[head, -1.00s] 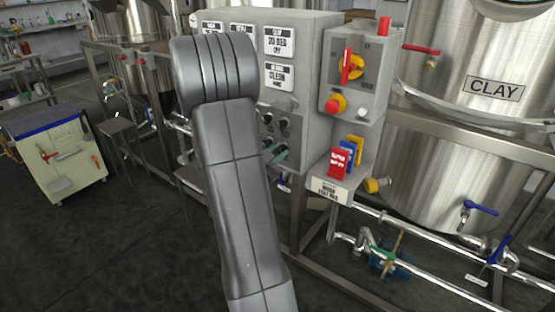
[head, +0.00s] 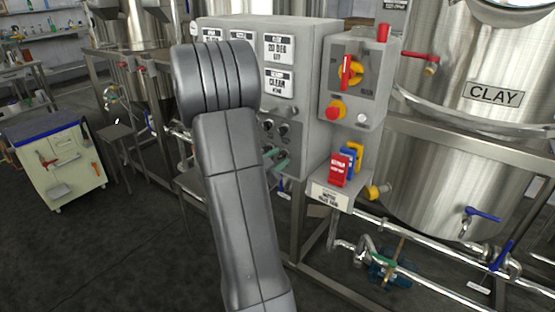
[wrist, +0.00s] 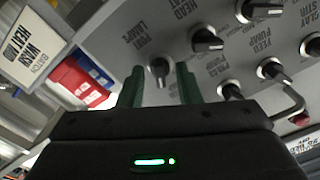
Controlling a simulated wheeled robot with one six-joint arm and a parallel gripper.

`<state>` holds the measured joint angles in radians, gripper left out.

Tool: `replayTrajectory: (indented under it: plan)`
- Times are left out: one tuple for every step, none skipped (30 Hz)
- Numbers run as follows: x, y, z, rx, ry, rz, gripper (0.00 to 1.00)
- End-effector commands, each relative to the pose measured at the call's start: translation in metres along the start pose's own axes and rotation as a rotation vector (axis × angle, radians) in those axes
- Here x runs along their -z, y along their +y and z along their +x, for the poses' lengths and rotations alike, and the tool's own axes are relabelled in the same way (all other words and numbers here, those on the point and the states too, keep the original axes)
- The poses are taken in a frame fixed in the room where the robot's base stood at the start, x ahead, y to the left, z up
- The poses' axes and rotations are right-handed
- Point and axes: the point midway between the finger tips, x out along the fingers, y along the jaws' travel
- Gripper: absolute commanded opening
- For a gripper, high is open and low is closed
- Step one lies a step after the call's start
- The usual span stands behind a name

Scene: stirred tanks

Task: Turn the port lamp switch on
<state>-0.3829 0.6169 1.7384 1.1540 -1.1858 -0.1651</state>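The port lamp switch (wrist: 160,71) is a small dark rotary knob on the grey panel, under its "PORT LAMPS" label (wrist: 143,38) in the wrist view. My gripper (wrist: 159,84) is open, with one green finger on each side of this knob. I cannot tell whether the fingers touch it, nor which way its pointer is set. In the head view my gripper's green fingers (head: 276,158) show at the lower part of the control cabinet (head: 312,90), and my arm hides part of the panel.
Red and blue tags (head: 340,168) hang on a holder right of the cabinet. A red emergency button (head: 336,108) is above them. The CLAY tank (head: 450,150) stands at right.

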Motion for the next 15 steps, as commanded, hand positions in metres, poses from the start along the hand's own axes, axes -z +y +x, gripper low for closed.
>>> replayTrajectory:
  plan:
    - [0.000, -0.001, -0.003, 0.001, -0.001, 0.000, 0.31]
    - [0.000, -0.001, -0.006, 0.002, -0.001, 0.000, 0.31]
    - [0.000, -0.001, -0.011, 0.002, -0.001, 0.000, 0.31]
    - [0.000, -0.001, -0.015, 0.002, -0.001, 0.000, 0.31]
    - [-0.001, -0.001, -0.020, 0.003, -0.002, 0.000, 0.31]
    - [-0.001, -0.001, -0.027, 0.003, -0.003, 0.000, 0.31]
    - [-0.001, -0.001, -0.033, 0.004, -0.002, -0.001, 0.31]
    - [-0.001, -0.001, -0.040, 0.005, -0.003, 0.000, 0.31]
    - [-0.001, -0.002, -0.049, 0.005, -0.003, 0.000, 0.31]
    - [0.000, -0.001, -0.055, 0.005, -0.003, 0.000, 0.31]
    - [-0.001, -0.001, -0.062, 0.004, -0.003, 0.000, 0.31]
    - [-0.001, -0.002, -0.070, 0.005, -0.003, 0.001, 0.31]
    - [-0.001, -0.001, -0.076, 0.005, -0.003, 0.000, 0.31]
    - [-0.001, -0.001, -0.083, 0.004, -0.004, 0.000, 0.31]
    - [0.000, -0.001, -0.090, 0.005, -0.002, 0.000, 0.31]
